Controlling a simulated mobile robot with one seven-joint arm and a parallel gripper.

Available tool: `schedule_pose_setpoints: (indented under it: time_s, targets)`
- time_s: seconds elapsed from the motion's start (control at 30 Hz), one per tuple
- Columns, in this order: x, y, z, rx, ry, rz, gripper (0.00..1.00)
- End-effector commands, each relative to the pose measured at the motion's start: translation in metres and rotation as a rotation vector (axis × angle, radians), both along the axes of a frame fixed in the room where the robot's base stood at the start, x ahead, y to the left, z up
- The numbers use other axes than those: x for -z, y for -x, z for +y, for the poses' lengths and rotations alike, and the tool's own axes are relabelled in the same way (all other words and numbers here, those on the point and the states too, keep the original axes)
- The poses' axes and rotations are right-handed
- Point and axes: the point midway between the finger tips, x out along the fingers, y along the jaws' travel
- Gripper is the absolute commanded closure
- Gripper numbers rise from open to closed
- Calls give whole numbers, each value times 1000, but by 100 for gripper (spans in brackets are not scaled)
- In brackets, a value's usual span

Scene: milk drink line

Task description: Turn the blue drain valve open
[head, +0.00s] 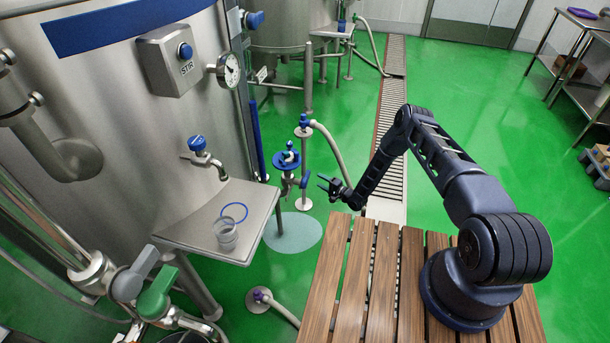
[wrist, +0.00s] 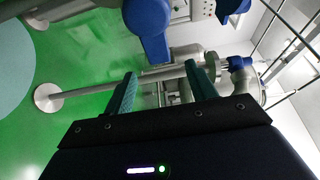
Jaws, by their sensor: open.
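The blue drain valve shows in the head view as a steel body with a blue lever (head: 304,182) below a blue handwheel (head: 286,161), beside the steel tank. My gripper (head: 332,186) is just right of it, with its fingers pointing toward it. In the wrist view a large blue lever (wrist: 149,28) fills the top middle, just beyond the fingertips of my gripper (wrist: 161,78). The fingers are open and empty, and the lever does not appear to be between them. Whether a finger touches it I cannot tell.
A steel shelf (head: 178,232) with a clear cup (head: 226,236) and a blue ring stands left of the valve. A blue-topped post (head: 303,122) with a hose is behind it. A pale round patch (head: 296,233) lies on the green floor below. A wooden slatted platform (head: 360,285) is under my arm.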

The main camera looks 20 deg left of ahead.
Motion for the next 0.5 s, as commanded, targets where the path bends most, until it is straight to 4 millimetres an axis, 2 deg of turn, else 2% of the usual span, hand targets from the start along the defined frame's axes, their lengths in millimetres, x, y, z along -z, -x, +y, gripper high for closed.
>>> schedule_pose_setpoints:
  time_s: [0.1, 0.27, 0.5]
  targets:
    - [5, 4, 2, -3, -13, 8, 44]
    - [4, 0, 15, -5, -13, 6, 44]
    - [4, -16, 53, -6, -14, 4, 44]
